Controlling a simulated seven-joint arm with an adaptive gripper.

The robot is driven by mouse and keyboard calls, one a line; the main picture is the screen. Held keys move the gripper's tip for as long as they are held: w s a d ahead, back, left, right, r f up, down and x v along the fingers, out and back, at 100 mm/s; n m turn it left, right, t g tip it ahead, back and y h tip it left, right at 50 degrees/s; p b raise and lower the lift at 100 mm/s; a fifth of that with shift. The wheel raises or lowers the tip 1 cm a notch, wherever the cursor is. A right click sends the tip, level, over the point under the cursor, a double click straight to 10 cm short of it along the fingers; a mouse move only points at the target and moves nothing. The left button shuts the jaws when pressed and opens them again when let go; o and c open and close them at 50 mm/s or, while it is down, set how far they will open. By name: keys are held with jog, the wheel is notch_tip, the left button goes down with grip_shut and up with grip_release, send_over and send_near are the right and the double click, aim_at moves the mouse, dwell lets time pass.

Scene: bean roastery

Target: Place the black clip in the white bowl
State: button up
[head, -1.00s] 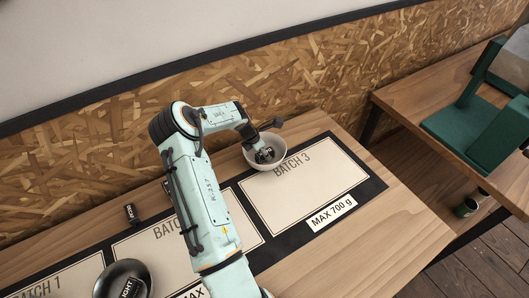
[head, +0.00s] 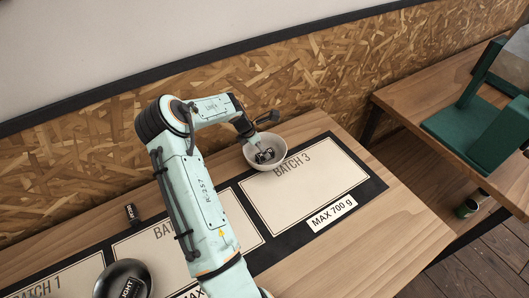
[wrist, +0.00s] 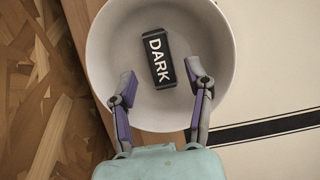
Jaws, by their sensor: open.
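The black clip (wrist: 157,58), marked DARK, lies on the floor of the white bowl (wrist: 103,60) in the wrist view. The same clip (head: 264,155) shows inside the bowl (head: 281,163) in the head view. The bowl stands upright at the top left of the Batch 3 panel. My gripper (wrist: 161,72) is open, with one finger to either side of the clip's lower end in the wrist view and a gap to each. In the head view it is over the bowl's left side, above the clip.
A dark round dish (head: 112,275) with a piece marked LIGHT stands at the front left. Another small black labelled piece (head: 131,213) lies behind the mat (head: 376,184). The wood-chip wall (head: 290,75) is close behind the bowl.

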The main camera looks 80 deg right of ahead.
jog(key=v, duration=0.8)
jog(key=shift+r, duration=0.25)
jog(key=w+a+r+m+t+y, duration=0.1)
jog(key=w+a+r+m, duration=0.2)
jog(key=a, duration=0.6)
jog(key=w+a+r+t+y, duration=0.25)
jog(key=w+a, duration=0.25)
jog(key=a, duration=0.4)
jog(key=w+a+r+m+t, duration=0.15)
jog(key=w+a+r, duration=0.25)
jog(key=a, duration=0.6)
jog(key=s+a+r+m+g, duration=0.1)
jog(key=s+a, duration=0.5)
jog(key=a, duration=0.3)
jog(key=s+a+r+m+g, duration=0.1)
jog(key=s+a+m, duration=0.1)
jog(key=s+a, duration=0.4)
jog(key=a, duration=0.3)
jog(key=shift+r, duration=0.3)
jog(key=shift+o, duration=0.3)
jog(key=shift+y, duration=0.25)
